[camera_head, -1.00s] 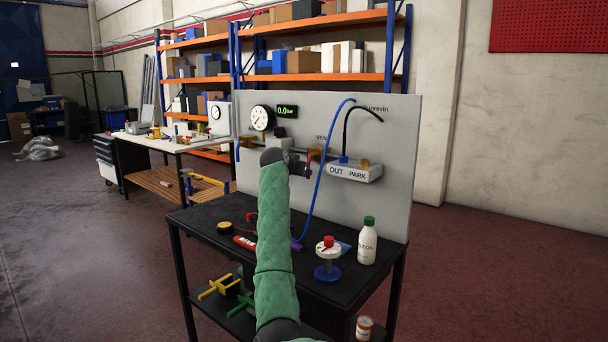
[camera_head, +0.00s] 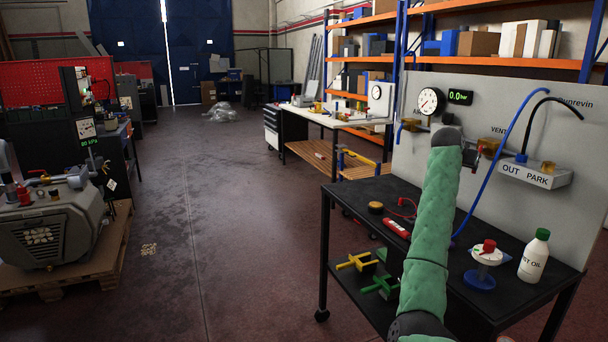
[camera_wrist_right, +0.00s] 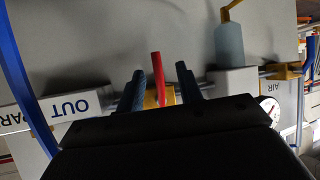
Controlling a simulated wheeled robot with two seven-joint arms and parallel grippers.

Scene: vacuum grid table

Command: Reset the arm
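My right arm, in a green sleeve, reaches up to the grey panel (camera_head: 440,88) in the head view. In the right wrist view my right gripper (camera_wrist_right: 160,72) has its two dark fingers apart. A red lever (camera_wrist_right: 157,66) stands between them, with a gap visible on each side. A brass-coloured fitting (camera_wrist_right: 152,98) shows behind it. In the head view the red lever (camera_head: 479,152) shows just right of my wrist, and the fingers are mostly hidden.
The black bench (camera_head: 349,191) carries a white oil bottle (camera_head: 534,257) and a red-topped dial on a blue base (camera_head: 484,264). An OUT/PARK box (camera_head: 536,175) with blue and black hoses is on the panel. A compressor (camera_head: 47,230) stands left. The middle floor is clear.

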